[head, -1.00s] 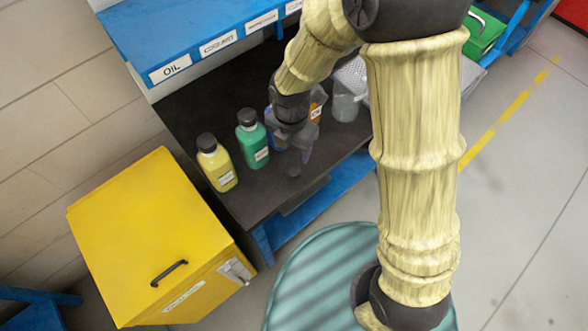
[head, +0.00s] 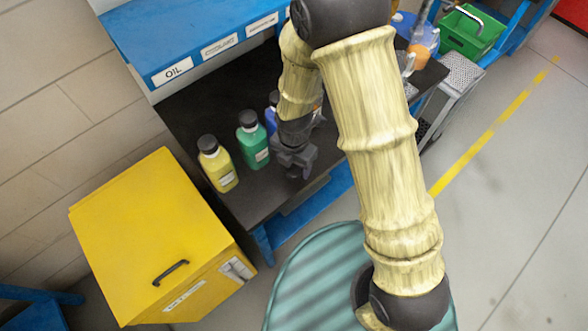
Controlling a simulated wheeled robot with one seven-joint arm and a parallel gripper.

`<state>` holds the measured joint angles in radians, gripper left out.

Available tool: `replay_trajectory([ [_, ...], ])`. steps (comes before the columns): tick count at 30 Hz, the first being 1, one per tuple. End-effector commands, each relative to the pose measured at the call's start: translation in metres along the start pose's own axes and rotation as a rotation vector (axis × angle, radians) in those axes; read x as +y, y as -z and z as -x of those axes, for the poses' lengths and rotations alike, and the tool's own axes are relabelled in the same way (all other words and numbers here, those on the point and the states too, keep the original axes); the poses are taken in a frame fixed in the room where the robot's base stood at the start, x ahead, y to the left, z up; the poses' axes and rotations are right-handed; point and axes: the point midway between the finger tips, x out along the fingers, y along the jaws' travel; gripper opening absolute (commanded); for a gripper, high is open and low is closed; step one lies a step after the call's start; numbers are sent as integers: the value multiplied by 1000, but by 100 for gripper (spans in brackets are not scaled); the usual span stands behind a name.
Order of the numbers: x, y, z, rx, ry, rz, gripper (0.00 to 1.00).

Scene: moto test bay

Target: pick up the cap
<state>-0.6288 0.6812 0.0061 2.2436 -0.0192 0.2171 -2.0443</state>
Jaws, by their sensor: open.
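My gripper (head: 298,171) is open and low over the front part of the dark bench top (head: 258,204), to the right of the green bottle. It covers the spot where a small dark round cap lay. I cannot make out the cap clearly against the dark jaws, nor tell whether the jaws are around it or above it.
A yellow bottle (head: 218,168) and a green bottle (head: 253,145), both with black caps, stand left of my gripper. A blue bottle (head: 271,118) is partly hidden behind my arm. A yellow cabinet (head: 150,225) stands left of the bench. A green bin (head: 470,36) is at the back right.

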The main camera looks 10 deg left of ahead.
Motion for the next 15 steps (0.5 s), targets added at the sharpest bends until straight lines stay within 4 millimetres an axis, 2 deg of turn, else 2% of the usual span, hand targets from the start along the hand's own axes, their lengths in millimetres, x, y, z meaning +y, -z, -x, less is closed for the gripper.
replay_trajectory([
  [6, 0, 1, -22, 1, 1, 1, 63],
  [15, 0, 0, -24, 0, -1, 1, 63],
])
